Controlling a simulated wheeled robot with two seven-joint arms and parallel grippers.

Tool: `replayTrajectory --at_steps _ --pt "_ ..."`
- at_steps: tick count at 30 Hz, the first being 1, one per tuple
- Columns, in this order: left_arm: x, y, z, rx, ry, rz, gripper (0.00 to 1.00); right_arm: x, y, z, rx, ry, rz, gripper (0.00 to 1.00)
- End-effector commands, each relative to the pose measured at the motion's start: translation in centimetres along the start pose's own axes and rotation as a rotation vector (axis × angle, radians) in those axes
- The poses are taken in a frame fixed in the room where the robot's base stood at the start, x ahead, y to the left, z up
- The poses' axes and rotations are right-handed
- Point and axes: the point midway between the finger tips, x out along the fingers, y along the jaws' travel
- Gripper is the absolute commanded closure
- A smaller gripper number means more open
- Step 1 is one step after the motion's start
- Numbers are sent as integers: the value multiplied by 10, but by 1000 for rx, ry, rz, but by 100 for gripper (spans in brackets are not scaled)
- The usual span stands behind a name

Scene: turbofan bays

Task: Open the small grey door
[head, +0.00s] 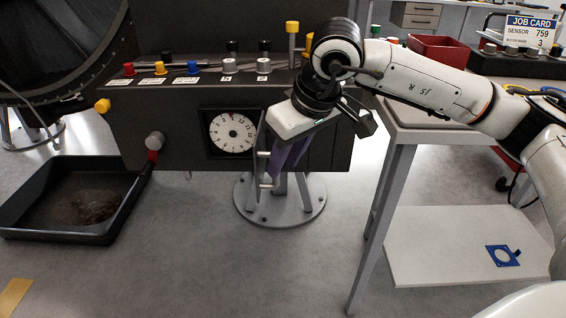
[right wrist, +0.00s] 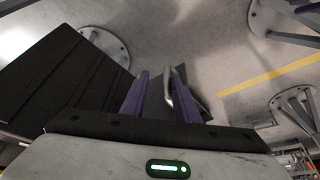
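The small grey door (head: 260,142) stands swung out from the black panel, seen nearly edge-on, to the right of the white dial (head: 232,132) in its square recess. A bar handle (head: 264,170) is on the door's right-hand face. My right gripper (head: 287,158), with purple fingers, points down just right of the door and its handle. In the right wrist view the fingers of this gripper (right wrist: 160,92) are apart, and the handle (right wrist: 172,88) shows close to the right-hand finger. I cannot tell whether they touch. My left gripper is out of view.
A black tray (head: 75,200) lies on the floor at left. A table with a red bin (head: 438,50) stands at right, with a low white shelf (head: 440,250). Knobs and plugs line the panel's top. A round pedestal foot (head: 280,203) is below the door.

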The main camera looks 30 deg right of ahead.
Motion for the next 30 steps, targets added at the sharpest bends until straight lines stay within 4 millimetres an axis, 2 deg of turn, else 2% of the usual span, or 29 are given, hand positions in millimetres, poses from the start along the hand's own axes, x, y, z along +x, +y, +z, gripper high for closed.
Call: replayTrajectory --at_steps 6,12,18,30 --pt "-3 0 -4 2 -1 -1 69 -46 0 -2 1 5 2 72" --pt "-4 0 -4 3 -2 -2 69 -75 0 -1 1 3 1 72" --pt "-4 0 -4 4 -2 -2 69 -84 0 0 1 1 2 72" --pt "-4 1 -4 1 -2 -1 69 -84 0 0 1 1 1 72"
